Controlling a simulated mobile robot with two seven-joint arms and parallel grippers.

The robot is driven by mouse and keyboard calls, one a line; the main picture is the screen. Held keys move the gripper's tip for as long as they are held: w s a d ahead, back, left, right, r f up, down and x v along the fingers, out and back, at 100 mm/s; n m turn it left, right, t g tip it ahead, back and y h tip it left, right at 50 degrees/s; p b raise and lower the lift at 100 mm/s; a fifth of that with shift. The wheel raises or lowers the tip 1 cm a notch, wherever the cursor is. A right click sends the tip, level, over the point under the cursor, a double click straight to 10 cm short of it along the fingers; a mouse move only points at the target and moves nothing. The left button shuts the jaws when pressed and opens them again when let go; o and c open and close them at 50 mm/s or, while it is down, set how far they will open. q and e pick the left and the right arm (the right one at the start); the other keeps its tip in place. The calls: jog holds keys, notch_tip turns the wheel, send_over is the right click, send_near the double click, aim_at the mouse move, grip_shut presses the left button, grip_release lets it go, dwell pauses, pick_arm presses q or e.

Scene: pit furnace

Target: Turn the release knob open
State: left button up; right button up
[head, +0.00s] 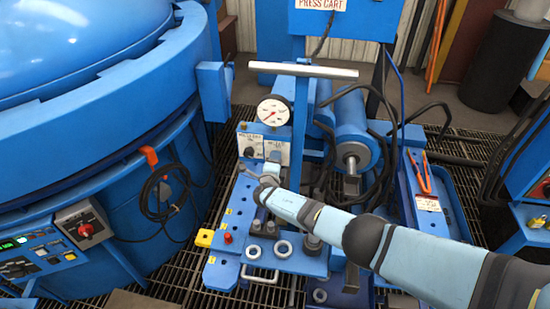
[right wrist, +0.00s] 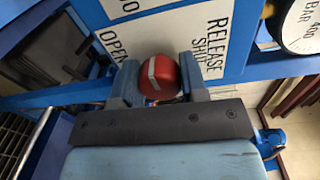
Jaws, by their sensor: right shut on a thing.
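The red release knob (right wrist: 165,76) shows in the right wrist view, with a white line across its face. The line runs roughly up and down in that picture. My right gripper (right wrist: 158,84) is shut on the knob, with one finger on each side. A white label plate (right wrist: 190,30) behind it reads RELEASE SHUT to the right and OPEN to the left. In the head view my right gripper (head: 272,167) is at the small panel below the gauge, and the knob is hidden there. My left gripper is not in view.
A round gauge (head: 273,111) sits just above the panel, below a grey crossbar (head: 303,70). The large blue furnace (head: 95,120) stands close on the left. A blue cylinder (head: 352,130) and black hoses lie to the right of the panel.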

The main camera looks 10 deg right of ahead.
jog(key=shift+n, duration=1.1)
jog(key=shift+p, duration=0.3)
jog(key=o, duration=0.9)
